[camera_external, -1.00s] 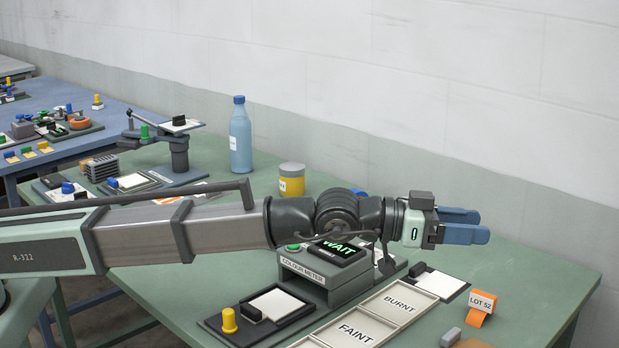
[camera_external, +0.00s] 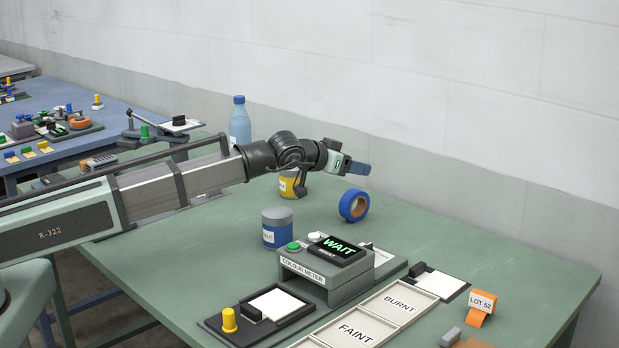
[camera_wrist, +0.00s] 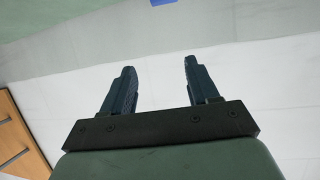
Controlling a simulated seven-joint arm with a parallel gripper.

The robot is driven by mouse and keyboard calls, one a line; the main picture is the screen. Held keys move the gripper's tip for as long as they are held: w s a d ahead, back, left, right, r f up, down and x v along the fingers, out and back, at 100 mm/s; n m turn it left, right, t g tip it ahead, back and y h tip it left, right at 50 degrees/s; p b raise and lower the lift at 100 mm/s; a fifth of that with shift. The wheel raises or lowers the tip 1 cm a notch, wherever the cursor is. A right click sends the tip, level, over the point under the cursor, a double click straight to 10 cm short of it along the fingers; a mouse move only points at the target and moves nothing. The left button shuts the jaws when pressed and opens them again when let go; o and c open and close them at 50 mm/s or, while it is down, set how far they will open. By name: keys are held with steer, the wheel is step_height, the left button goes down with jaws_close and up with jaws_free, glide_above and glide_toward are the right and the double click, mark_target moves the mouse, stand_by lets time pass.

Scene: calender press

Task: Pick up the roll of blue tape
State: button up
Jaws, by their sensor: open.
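The roll of blue tape (camera_external: 353,205) stands on its edge on the green table, right of centre in the external view, with a brown core showing. My gripper (camera_external: 360,169) is above the table, behind and above the roll, and apart from it. In the wrist view my gripper (camera_wrist: 160,78) shows two dark blue fingers spread wide with nothing between them. A small blue patch (camera_wrist: 163,2) is cut off at the top edge of the wrist view; I cannot tell for sure that it is the tape.
A blue tin (camera_external: 277,228) stands left of the tape. A yellow tin (camera_external: 293,184) and a blue bottle (camera_external: 240,124) are behind, near my arm. The colour meter (camera_external: 326,271) and label trays (camera_external: 399,303) are in front. The table right of the tape (camera_external: 440,220) is clear.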

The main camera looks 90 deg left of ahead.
mark_target(353, 191)
steer(key=shift+s+a+f, duration=0.3)
steer(key=shift+s+a, duration=0.15)
steer(key=shift+a, duration=0.25)
steer(key=shift+f, duration=3.3)
steer(key=x, duration=0.5)
steer(key=c, duration=1.1)
steer(key=shift+o, duration=0.2)
